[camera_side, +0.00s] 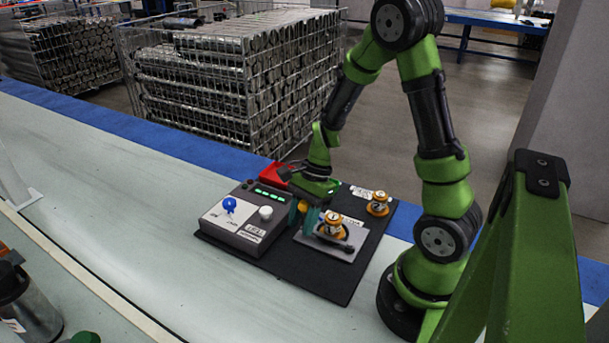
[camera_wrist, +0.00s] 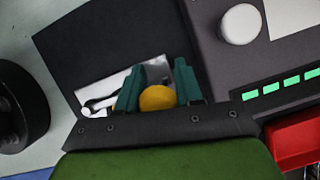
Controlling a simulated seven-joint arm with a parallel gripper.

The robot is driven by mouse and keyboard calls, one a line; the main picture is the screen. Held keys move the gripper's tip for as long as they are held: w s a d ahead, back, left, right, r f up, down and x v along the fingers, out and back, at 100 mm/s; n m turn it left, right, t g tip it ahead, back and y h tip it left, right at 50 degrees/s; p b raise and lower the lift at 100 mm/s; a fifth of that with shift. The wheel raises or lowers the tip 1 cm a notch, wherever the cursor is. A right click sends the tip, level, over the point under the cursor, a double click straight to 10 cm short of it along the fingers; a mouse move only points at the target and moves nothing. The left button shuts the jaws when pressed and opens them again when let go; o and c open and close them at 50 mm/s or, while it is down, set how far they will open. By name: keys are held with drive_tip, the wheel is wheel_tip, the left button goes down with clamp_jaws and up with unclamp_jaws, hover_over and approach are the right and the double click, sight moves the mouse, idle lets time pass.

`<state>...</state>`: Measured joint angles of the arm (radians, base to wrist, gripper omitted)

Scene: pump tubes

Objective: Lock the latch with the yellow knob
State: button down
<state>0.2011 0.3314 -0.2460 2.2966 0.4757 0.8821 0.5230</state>
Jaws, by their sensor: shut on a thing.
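The yellow knob (camera_wrist: 157,98) sits between the two teal fingers of my gripper (camera_wrist: 158,68) in the wrist view. My gripper is shut on it. In the side view a small part of the knob (camera_side: 303,206) shows beside the teal fingers of my gripper (camera_side: 304,217). The grey latch plate (camera_side: 346,251) lies on the black base mat, just right of the fingers. Part of the plate also shows in the wrist view (camera_wrist: 92,92), with a dark lever on it. The fingers hide part of the latch, so its exact position cannot be told.
A control box (camera_side: 243,238) with a blue knob (camera_side: 229,204), a white knob (camera_side: 265,212) and green lights stands left of my gripper. A red block (camera_side: 273,172) is behind it.

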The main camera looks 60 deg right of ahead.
drive_tip(key=shift+d, duration=0.25)
drive_tip(key=c, duration=0.9)
unclamp_jaws()
drive_tip(key=v, duration=1.7)
drive_tip(key=shift+a, duration=0.1)
drive_tip(key=s+a+r+n+t+h, duration=0.1)
drive_tip(key=s+a+r+n+t, duration=0.1)
drive_tip(key=a+n, duration=0.5)
drive_tip(key=s+a+r+n+t+h, duration=0.1)
drive_tip(key=s+a+r+n+t, duration=0.1)
drive_tip(key=a+n, duration=0.6)
drive_tip(key=shift+r+n+t, duration=0.7)
drive_tip(key=shift+r+t, duration=0.1)
drive_tip(key=shift+t, duration=0.3)
